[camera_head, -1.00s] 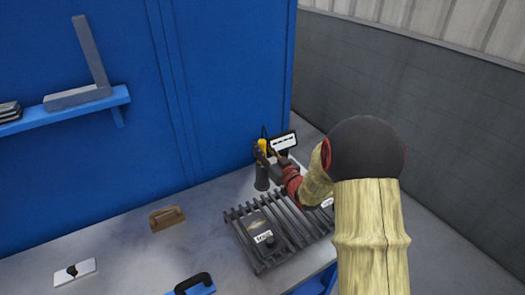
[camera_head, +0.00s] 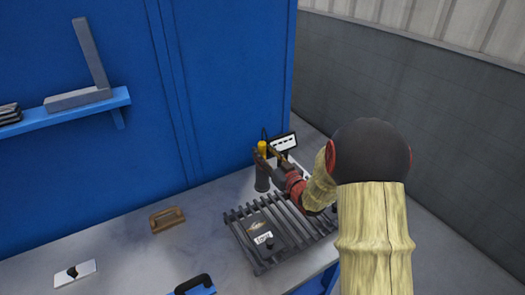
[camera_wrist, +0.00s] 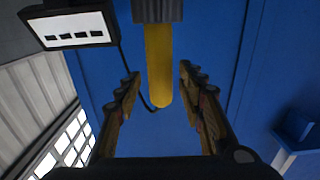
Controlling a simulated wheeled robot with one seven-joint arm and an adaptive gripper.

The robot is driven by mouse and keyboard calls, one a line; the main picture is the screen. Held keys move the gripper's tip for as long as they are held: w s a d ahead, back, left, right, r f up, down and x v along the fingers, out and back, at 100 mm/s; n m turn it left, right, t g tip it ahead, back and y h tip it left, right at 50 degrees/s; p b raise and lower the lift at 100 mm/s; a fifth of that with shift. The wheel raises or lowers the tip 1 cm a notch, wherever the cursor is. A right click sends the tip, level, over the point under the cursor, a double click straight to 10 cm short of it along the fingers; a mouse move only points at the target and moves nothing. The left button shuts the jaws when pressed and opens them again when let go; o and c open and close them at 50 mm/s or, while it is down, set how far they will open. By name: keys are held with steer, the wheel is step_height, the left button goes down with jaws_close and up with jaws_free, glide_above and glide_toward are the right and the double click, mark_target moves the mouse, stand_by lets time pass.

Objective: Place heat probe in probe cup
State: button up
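The heat probe shows as a yellow handle (camera_head: 262,147), upright in the dark grey probe cup (camera_head: 262,184). In the wrist view the yellow handle (camera_wrist: 159,65) extends from the grey cup (camera_wrist: 157,10) at the top edge. The part inside the cup is hidden. My gripper (camera_head: 269,156) is beside the handle, near the top of the cup. In the wrist view my gripper (camera_wrist: 158,76) is open, with a finger on each side of the handle and a visible gap on both sides.
A white-faced display (camera_head: 283,142) stands behind the cup, and a dark cable (camera_wrist: 134,80) hangs near the probe. A slatted rack (camera_head: 283,232) carries a dark labelled block (camera_head: 259,229). The blue wall (camera_head: 230,90) is close behind.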

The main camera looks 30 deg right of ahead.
steer(key=s+p, duration=0.2)
steer(key=s, duration=0.8)
steer(key=s+a+r+g+h, duration=0.35)
steer(key=a+r+g, duration=0.2)
steer(key=r, duration=0.35)
steer(key=s+a+g+y, duration=0.1)
steer(key=s+a+g, duration=0.1)
steer(key=s+a, duration=0.2)
steer(key=s+a+r+g+y, duration=0.1)
steer(key=s+a, duration=0.4)
steer(key=s, duration=0.6)
steer(key=s+a+g+y, duration=0.1)
steer(key=s+a+g, duration=0.3)
steer(key=s, duration=0.3)
steer(key=shift+s+a+r, duration=0.25)
steer(key=shift+s+a, duration=0.15)
steer(key=shift+a, duration=0.15)
steer(key=shift+a, duration=0.1)
